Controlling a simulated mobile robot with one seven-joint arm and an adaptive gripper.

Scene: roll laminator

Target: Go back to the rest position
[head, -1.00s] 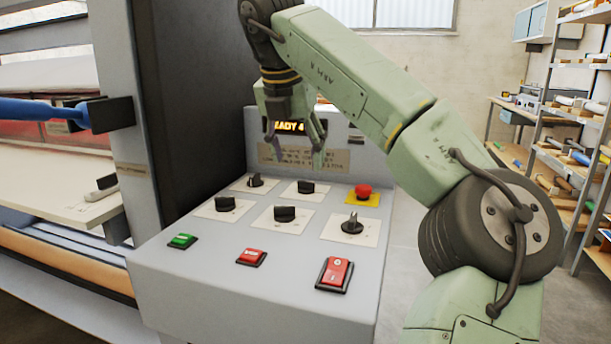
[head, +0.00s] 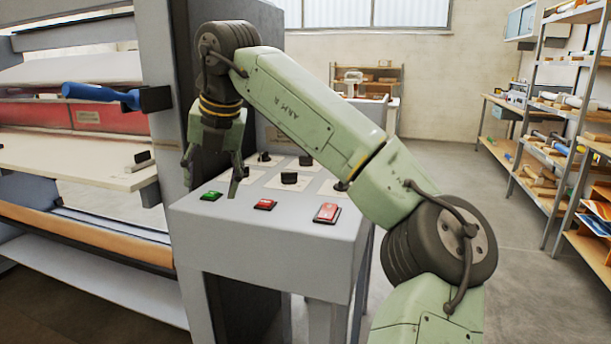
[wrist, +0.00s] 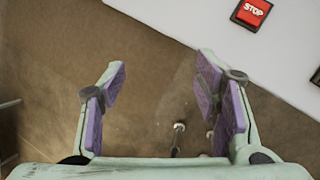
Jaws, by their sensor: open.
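My gripper (head: 212,178) is open and empty. In the head view it hangs in front of the left side of the control panel (head: 300,225), near the green button (head: 211,196). It hides part of the panel's left side.
The panel carries black knobs (head: 289,178) and red buttons (head: 265,204). The laminator (head: 90,165) with a blue handle (head: 100,95) stands at the left. Shelves (head: 560,150) line the right wall. The floor (head: 520,265) between panel and shelves is clear.

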